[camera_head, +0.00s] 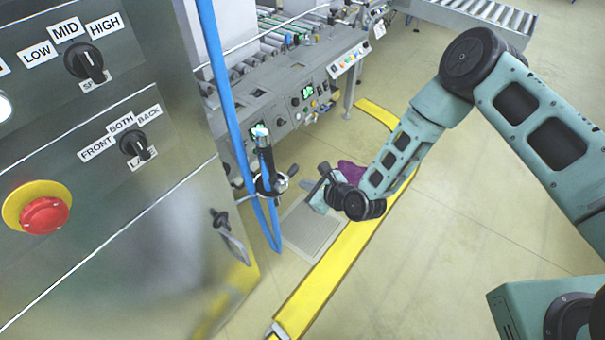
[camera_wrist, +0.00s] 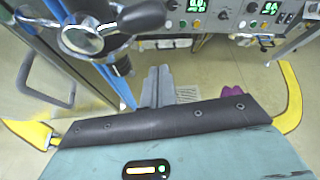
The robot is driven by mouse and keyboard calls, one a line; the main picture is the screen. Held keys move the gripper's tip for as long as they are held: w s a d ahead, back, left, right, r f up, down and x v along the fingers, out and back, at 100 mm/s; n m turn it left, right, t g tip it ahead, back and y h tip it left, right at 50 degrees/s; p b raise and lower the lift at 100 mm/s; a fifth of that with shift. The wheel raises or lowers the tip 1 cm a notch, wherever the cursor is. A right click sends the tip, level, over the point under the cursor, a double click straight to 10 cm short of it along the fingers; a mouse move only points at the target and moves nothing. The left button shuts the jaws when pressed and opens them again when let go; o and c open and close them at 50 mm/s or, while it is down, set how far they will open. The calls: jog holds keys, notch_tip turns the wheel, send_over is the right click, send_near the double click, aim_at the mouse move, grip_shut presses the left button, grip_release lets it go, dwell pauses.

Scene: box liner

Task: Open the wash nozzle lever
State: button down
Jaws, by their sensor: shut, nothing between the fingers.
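The wash nozzle (camera_head: 265,158) is a dark upright tube on a blue pipe, left of centre in the head view. A round metal valve hub (camera_wrist: 83,40) with black-gripped lever arms sits on the pipe below it. One black lever grip (camera_wrist: 143,17) points right in the wrist view, and another (camera_wrist: 122,64) points down and right. My gripper (camera_head: 306,185) is to the right of the valve, apart from it. In the wrist view its two grey fingers (camera_wrist: 158,82) are together and empty. Which arm is the nozzle's lever is not clear.
A steel cabinet with knobs and a red emergency button (camera_head: 45,215) stands at the left. A machine panel (camera_head: 300,95) with displays is behind the pipe. A yellow floor strip (camera_head: 330,270) and a purple object (camera_head: 352,172) lie below. Open floor extends to the right.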

aim_at(288, 178)
jog(key=r+p, duration=0.1)
jog(key=r, duration=0.1)
jog(key=a+r+p, duration=0.1)
jog(key=shift+s+a+r, duration=0.1)
jog(key=shift+r, duration=0.3)
jog(key=shift+r+b, duration=0.15)
jog(key=shift+b, duration=0.15)
